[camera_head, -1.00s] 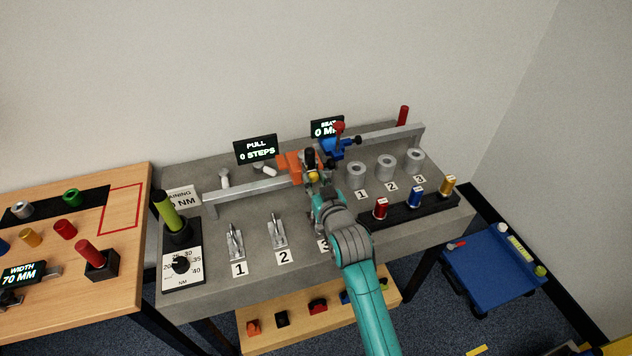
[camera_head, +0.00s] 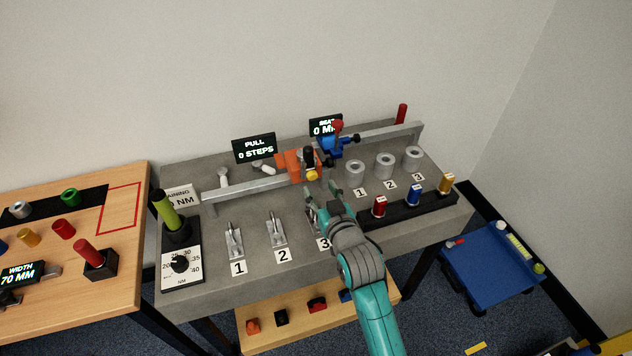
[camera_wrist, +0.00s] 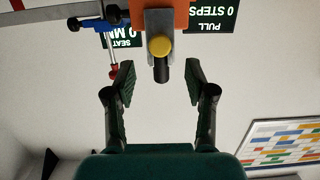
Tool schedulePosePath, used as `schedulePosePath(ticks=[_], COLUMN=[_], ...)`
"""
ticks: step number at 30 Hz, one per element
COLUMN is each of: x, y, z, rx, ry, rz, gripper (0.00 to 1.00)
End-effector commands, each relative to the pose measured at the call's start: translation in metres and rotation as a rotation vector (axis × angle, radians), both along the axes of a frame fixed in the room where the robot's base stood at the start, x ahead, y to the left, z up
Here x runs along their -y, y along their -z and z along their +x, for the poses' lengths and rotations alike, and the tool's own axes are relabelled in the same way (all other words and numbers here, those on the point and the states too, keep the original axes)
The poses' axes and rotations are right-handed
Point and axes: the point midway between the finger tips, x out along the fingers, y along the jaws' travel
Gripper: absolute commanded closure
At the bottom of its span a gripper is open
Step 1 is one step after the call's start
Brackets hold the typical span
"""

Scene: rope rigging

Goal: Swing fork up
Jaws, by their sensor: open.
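The orange block (camera_head: 290,166) sits on the grey rail, and it shows at the top of the upside-down wrist view (camera_wrist: 178,8). On its front is a part I take for the fork: a grey plate (camera_wrist: 155,22) with a yellow knob (camera_wrist: 162,46) and a black end (camera_wrist: 162,70). In the head view the black end (camera_head: 308,156) stands above the yellow knob (camera_head: 312,174). My gripper (camera_wrist: 160,78) is open and empty, one finger on each side of the black end and apart from it. In the head view my gripper (camera_head: 314,196) is partly hidden.
A blue clamp (camera_head: 335,146) with a red knob is right of the orange block. Grey rings (camera_head: 385,164) and coloured spools (camera_head: 413,196) stand to the right. Metal toggle levers (camera_head: 276,232) stand left of my arm. Display signs (camera_head: 256,148) are behind the rail.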

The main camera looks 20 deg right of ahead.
Motion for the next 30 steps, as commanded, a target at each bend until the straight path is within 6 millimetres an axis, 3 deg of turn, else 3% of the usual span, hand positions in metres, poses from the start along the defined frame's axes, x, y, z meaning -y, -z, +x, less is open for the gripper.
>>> schedulePosePath(ticks=[3, 10, 23, 25, 30], x=[0.000, 0.000, 0.000, 0.000, 0.014], y=[-0.003, -0.007, -0.009, -0.009, -0.024], z=[-0.024, -0.056, -0.066, -0.066, -0.063], rx=[-0.001, 0.000, 0.000, 0.001, 0.075], ry=[0.000, 0.000, 0.000, 0.001, 0.042], rz=[0.000, 0.000, 0.000, 0.000, -0.047], gripper=[0.45, 0.45, 0.45, 0.55, 0.98])
